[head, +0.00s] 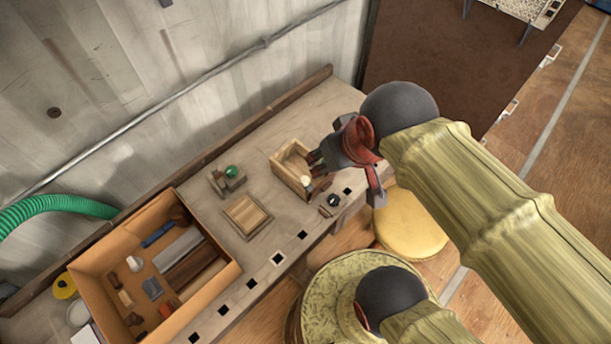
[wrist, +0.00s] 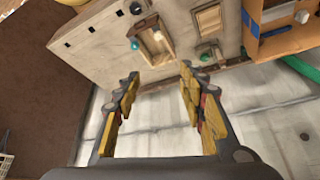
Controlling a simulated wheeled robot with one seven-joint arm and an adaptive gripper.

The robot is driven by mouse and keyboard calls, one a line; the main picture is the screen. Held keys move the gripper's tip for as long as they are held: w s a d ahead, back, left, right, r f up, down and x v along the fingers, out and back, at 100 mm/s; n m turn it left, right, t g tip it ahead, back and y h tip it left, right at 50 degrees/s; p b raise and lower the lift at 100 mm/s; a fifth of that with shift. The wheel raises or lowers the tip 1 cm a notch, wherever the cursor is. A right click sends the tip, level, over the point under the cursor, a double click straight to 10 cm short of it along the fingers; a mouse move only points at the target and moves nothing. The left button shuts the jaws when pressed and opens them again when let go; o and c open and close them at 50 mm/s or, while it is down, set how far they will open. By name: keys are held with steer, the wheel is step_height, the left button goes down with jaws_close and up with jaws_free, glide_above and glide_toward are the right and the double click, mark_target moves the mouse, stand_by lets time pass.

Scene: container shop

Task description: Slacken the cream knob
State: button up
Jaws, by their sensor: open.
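The cream knob (head: 305,181) is small and round, at the near end of a light wooden box on the bench. In the wrist view the cream knob (wrist: 157,36) shows near the upper middle, beyond the fingertips. My gripper (head: 317,163) is over the right side of the wooden box (head: 283,172) in the head view and hides part of it. In the wrist view the fingers of my gripper (wrist: 160,74) are spread apart with nothing between them. A gap shows between them and the knob.
A green knob (head: 231,171) on a small block, a square wooden tray (head: 245,232) and a black knob (head: 333,200) are nearby. A teal knob (wrist: 135,44) is beside the box. A large orange crate (head: 90,270) holds several items. The wall runs behind the bench.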

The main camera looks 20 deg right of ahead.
steer(key=w+d+f+m+g+p, duration=0.2)
steer(key=w+d+f+g+p, duration=0.1)
steer(key=w+f+g+p, duration=0.45)
steer(key=m+g+y+p, duration=0.1)
steer(key=m+y+p, duration=0.15)
steer(key=m, duration=0.35)
glide_toward(305, 179)
steer(key=f, duration=0.1)
steer(key=shift+y, duration=0.25)
steer(key=shift+b+x, duration=0.5)
steer(key=shift+x, duration=3.3)
steer(key=shift+s+d, duration=0.1)
steer(key=shift+s, duration=0.05)
steer(key=c, duration=0.3)
steer(key=c, duration=0.8)
jaws_close()
